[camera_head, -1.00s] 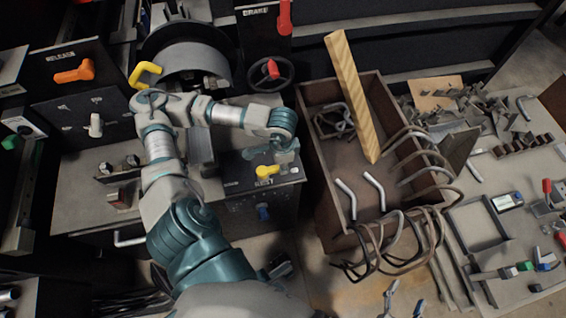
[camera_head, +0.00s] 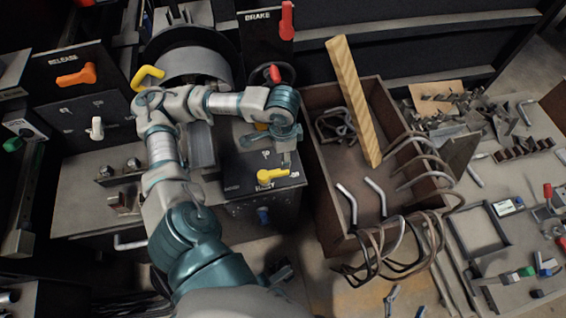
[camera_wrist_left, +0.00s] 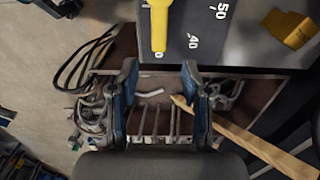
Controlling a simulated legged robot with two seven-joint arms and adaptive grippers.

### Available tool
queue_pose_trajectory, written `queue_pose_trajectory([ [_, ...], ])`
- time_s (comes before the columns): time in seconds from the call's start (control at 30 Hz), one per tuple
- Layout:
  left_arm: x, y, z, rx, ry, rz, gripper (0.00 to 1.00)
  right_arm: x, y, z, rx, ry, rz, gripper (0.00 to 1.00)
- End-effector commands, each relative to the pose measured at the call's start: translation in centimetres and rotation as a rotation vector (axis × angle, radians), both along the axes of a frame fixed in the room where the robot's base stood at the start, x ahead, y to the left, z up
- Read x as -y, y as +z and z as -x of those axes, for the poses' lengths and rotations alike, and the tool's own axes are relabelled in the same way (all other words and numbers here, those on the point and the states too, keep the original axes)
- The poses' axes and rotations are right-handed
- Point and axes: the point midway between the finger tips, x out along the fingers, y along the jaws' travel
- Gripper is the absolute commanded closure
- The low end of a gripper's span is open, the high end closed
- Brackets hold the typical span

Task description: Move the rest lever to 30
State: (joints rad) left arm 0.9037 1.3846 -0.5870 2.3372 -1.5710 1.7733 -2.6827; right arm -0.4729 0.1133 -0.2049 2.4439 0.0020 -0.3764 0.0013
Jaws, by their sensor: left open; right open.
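The yellow rest lever (camera_head: 272,175) lies on top of a dark box labelled REST (camera_head: 240,168). In the left wrist view the yellow lever (camera_wrist_left: 159,25) points down the picture towards my fingers, beside a scale with 40 and 50; the lever's exact reading is unclear. My left gripper (camera_head: 287,158) is just above and right of the lever in the head view, partly hidden by my own wrist. In the left wrist view my left gripper (camera_wrist_left: 160,92) has its fingers apart, with nothing held. My right gripper (camera_head: 405,302) shows only its separated fingertips at the bottom edge, empty.
A brown bin (camera_head: 320,180) with a wooden stick (camera_head: 352,95) and bent rods stands right of the lever box. An orange RELEASE lever (camera_head: 76,75) is at left. A worktable with loose parts is at right.

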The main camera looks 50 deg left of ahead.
Motion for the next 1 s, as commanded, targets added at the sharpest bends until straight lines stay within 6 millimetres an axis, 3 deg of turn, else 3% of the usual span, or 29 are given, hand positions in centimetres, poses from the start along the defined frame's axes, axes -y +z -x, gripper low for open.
queue_pose_trajectory([
  [0.1,0.0,2.1,-0.1,0.003,-0.001,0.003,0.52,0.0,0.0,0.0,0.000,0.000,0.000,0.28],
  [0.3,-0.1,3.6,0.0,0.001,0.000,0.001,0.52,0.0,0.0,0.0,0.000,0.000,0.000,0.28],
  [1.0,-0.1,3.7,0.0,-0.001,0.000,0.001,0.52,0.0,0.0,0.0,0.000,0.000,0.000,0.28],
])
